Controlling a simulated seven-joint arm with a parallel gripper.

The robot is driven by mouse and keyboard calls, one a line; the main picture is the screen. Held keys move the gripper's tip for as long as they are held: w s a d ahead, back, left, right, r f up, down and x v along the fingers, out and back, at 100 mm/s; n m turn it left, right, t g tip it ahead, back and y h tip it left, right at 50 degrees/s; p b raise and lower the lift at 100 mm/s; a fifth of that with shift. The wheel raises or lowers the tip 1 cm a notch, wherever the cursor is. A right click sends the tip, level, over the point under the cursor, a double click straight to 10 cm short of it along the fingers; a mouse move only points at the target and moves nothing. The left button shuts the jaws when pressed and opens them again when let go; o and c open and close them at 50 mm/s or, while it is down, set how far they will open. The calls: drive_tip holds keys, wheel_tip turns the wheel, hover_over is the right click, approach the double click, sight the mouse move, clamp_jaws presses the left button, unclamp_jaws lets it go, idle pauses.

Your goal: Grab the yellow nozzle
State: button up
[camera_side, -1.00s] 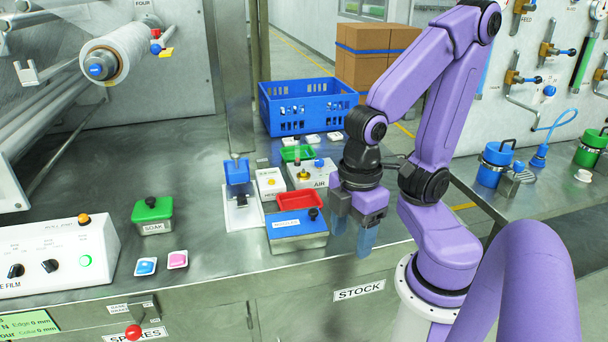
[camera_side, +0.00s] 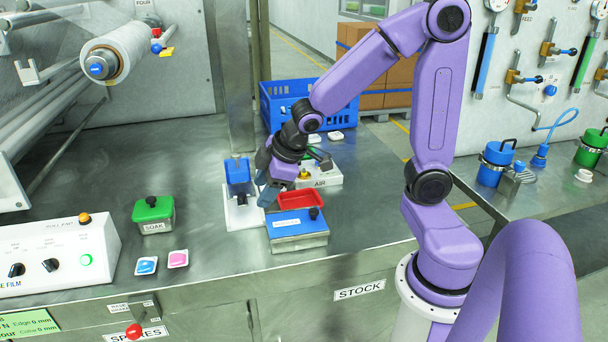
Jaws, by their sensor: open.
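A small yellow piece (camera_side: 304,174), which looks like the nozzle, stands on the white box labelled AIR (camera_side: 325,177). It shows just right of my gripper's wrist and is partly covered. My gripper (camera_side: 266,192) is open and points down and left, over the spot between the blue cup stand and the lidded NOZZLES box (camera_side: 298,226). I see nothing between its fingers.
A red tray (camera_side: 300,200) lies behind the blue lid. A blue crate (camera_side: 280,98) stands behind. The bench's front left holds a green-lidded SOAK box (camera_side: 153,212).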

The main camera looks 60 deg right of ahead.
drive_tip(key=w+d+f+m+t, duration=0.1)
drive_tip(key=w+d, duration=0.3)
drive_tip(key=d, duration=0.4)
drive_tip(key=w+d+f+t, duration=0.1)
drive_tip(key=w+d+t, duration=0.1)
drive_tip(key=w+d, duration=0.35)
drive_tip(key=w+d+f+m+t, duration=0.1)
drive_tip(key=w+d+f, duration=0.1)
drive_tip(key=d, duration=0.7)
drive_tip(key=s+d+f+m+t+y, duration=0.2)
drive_tip(key=s+d+f+y, duration=0.15)
drive_tip(key=s+d, duration=1)
drive_tip(key=t, duration=0.1)
approach(311, 174)
drive_tip(key=shift+y, duration=0.55)
drive_tip(key=w, duration=0.2)
drive_tip(key=w+a, duration=0.1)
drive_tip(key=w, duration=0.1)
drive_tip(key=shift+a+r, duration=0.15)
drive_tip(key=shift+r, duration=0.1)
drive_tip(key=shift+m, duration=0.3)
drive_tip(key=shift+x, duration=2.65)
drive_tip(key=shift+w+r, duration=0.1)
drive_tip(key=shift+r, duration=0.05)
clamp_jaws()
